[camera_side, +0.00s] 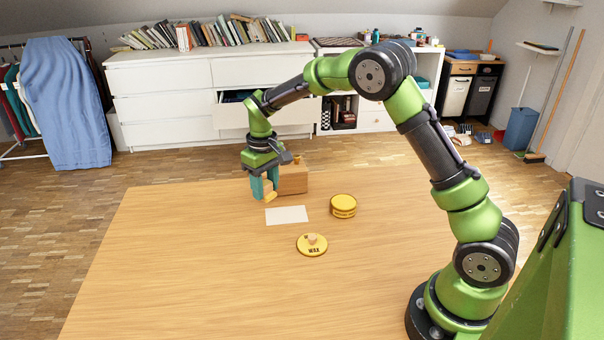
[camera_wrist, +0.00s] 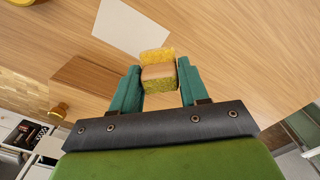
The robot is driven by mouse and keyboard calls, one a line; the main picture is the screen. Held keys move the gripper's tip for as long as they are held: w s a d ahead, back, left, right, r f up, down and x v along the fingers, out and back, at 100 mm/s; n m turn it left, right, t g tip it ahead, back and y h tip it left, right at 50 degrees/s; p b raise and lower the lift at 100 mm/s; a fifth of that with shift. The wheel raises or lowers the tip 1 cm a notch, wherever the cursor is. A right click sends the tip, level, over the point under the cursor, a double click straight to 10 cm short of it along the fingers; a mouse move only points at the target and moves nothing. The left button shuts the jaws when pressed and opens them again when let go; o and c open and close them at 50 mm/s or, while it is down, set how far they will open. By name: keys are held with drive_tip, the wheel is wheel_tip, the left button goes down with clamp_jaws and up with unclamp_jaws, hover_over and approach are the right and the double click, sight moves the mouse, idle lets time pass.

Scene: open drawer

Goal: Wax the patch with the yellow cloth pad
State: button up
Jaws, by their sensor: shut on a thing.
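My gripper (camera_side: 264,186) has teal fingers shut on the yellow cloth pad (camera_side: 270,196), just beyond the upper left of the patch. In the wrist view the pad (camera_wrist: 157,55) has a tan block between the fingertips (camera_wrist: 158,78) and a rough yellow face. The patch (camera_side: 287,215) is a flat off-white rectangle on the table; it also shows in the wrist view (camera_wrist: 130,28). The pad appears apart from the patch; whether it touches the table is unclear. A yellow disc marked WAX (camera_side: 313,250), with a small pinkish knob or lump on top, lies nearer the camera.
A round yellow tin (camera_side: 343,206) stands right of the patch. The wooden table (camera_side: 190,260) is clear at left and front. A white dresser (camera_side: 160,105) stands beyond it.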

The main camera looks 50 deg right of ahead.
sight(266, 216)
drive_tip(key=shift+w+r, duration=0.15)
drive_tip(key=shift+w, duration=0.3)
drive_tip(key=shift+f, duration=3.45)
drive_tip(key=shift+s+d+f, duration=0.1)
drive_tip(key=shift+s+f, duration=0.05)
drive_tip(key=shift+f, duration=0.2)
drive_tip(key=shift+s+d+f, duration=0.15)
drive_tip(key=shift+s+d, duration=3.65)
drive_tip(key=shift+s, duration=0.05)
drive_tip(key=shift+w+a, duration=4.05)
drive_tip(key=shift+w, duration=0.05)
drive_tip(key=shift+w+d, duration=0.25)
drive_tip(key=shift+d, duration=0.15)
drive_tip(key=shift+s+d, duration=0.15)
drive_tip(key=shift+d, duration=0.2)
drive_tip(key=shift+s+d, duration=3.65)
drive_tip(key=shift+s, duration=0.1)
drive_tip(key=shift+w+a, duration=3.8)
drive_tip(key=shift+w+a+r, duration=0.2)
drive_tip(key=shift+s+r, duration=0.1)
drive_tip(key=shift+r, duration=3.8)
